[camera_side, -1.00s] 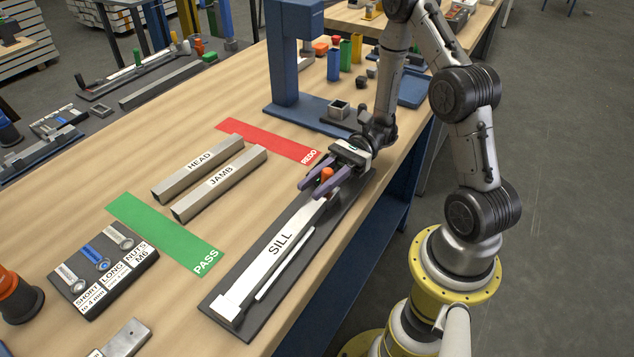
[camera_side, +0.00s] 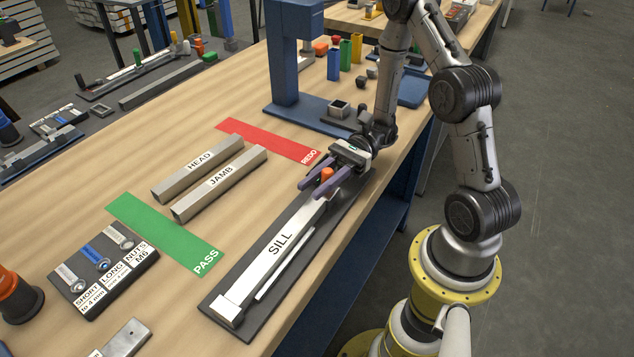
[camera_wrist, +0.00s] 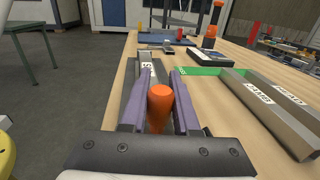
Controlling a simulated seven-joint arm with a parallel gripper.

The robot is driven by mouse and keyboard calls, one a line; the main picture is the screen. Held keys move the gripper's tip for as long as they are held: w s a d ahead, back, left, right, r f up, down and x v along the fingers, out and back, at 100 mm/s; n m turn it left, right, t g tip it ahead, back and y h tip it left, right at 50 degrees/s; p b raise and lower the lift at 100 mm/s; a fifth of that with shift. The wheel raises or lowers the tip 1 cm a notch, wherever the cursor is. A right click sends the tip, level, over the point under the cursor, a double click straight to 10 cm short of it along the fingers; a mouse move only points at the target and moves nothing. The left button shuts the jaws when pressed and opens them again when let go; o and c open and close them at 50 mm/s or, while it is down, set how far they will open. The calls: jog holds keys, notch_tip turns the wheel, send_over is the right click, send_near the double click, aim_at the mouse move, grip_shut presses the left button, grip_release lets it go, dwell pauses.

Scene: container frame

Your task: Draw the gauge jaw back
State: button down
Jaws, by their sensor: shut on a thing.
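The gauge (camera_side: 225,305) is a long dark base on the bench, with a pale bar marked SILL (camera_side: 262,262) lying along it. The orange knob (camera_side: 327,175) of the gauge jaw stands at the far end of the bar. My gripper (camera_side: 310,191) has its purple fingers on either side of this knob, shut on it. In the wrist view the knob (camera_wrist: 160,105) stands upright between the fingers (camera_wrist: 160,80). The jaw body under the knob is mostly hidden, so I cannot tell whether it touches the bar.
Bars marked HEAD (camera_side: 197,165) and JAMB (camera_side: 220,184) lie left of the gauge, between a green PASS strip (camera_side: 160,228) and a red REDO strip (camera_side: 262,140). A blue stand (camera_side: 290,70) rises behind. A labelled fastener tray (camera_side: 105,275) sits front left.

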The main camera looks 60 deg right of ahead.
aim_at(330, 169)
jog(key=shift+d, duration=0.1)
jog(key=shift+d, duration=2.4)
jog(key=c, duration=0.6)
grip_release()
jog(key=shift+c, duration=0.2)
jog(key=d, duration=0.4)
jog(key=s+d, duration=0.1)
jog(key=d, duration=0.4)
jog(key=s+d, duration=0.1)
jog(key=d, duration=0.3)
jog(key=shift+s+d, duration=0.1)
jog(key=shift+d, duration=0.25)
